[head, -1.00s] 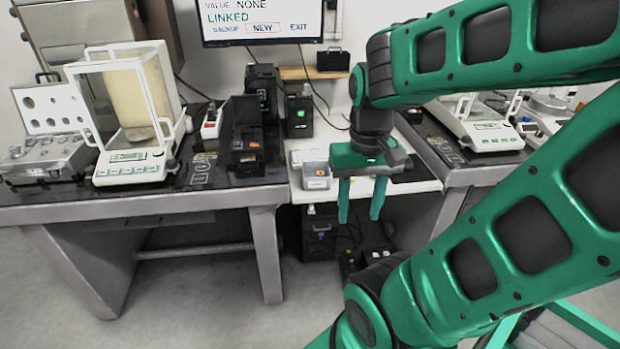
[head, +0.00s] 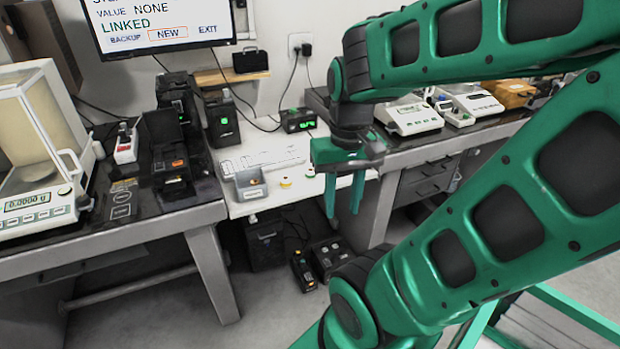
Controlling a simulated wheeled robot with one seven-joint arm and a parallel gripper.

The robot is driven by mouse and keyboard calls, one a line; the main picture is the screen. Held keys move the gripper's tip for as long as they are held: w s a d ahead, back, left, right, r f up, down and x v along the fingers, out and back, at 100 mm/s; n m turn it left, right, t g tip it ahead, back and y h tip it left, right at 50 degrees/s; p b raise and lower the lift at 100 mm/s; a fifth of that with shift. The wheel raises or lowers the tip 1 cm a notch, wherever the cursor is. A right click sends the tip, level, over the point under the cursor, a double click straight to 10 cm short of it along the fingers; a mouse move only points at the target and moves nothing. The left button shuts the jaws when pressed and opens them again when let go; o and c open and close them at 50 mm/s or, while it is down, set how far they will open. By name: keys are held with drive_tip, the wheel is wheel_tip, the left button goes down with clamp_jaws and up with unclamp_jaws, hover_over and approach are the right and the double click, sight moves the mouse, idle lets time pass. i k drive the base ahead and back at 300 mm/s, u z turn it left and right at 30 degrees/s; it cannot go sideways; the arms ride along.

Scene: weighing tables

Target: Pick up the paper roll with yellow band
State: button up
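A small paper roll with a yellow band (head: 285,183) stands on the white tabletop (head: 235,209) of the middle table, near its front. A second small roll with a reddish band (head: 310,172) stands just to its right; both are small in the picture. My gripper (head: 343,213) points down to the right of the rolls in the picture, with its two green fingers apart and nothing between them. The gripper is clear of both rolls.
A grey box with an orange label (head: 250,184) stands just left of the yellow-banded roll. A keyboard (head: 262,159) lies behind. A black device with a green display (head: 298,120) stands at the back. Balances stand on both side tables.

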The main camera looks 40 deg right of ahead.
sight(285, 180)
drive_tip(key=z, duration=0.3)
drive_tip(key=k, duration=0.35)
drive_tip(key=z, duration=0.4)
drive_tip(key=i, duration=0.5)
drive_tip(key=u, duration=0.05)
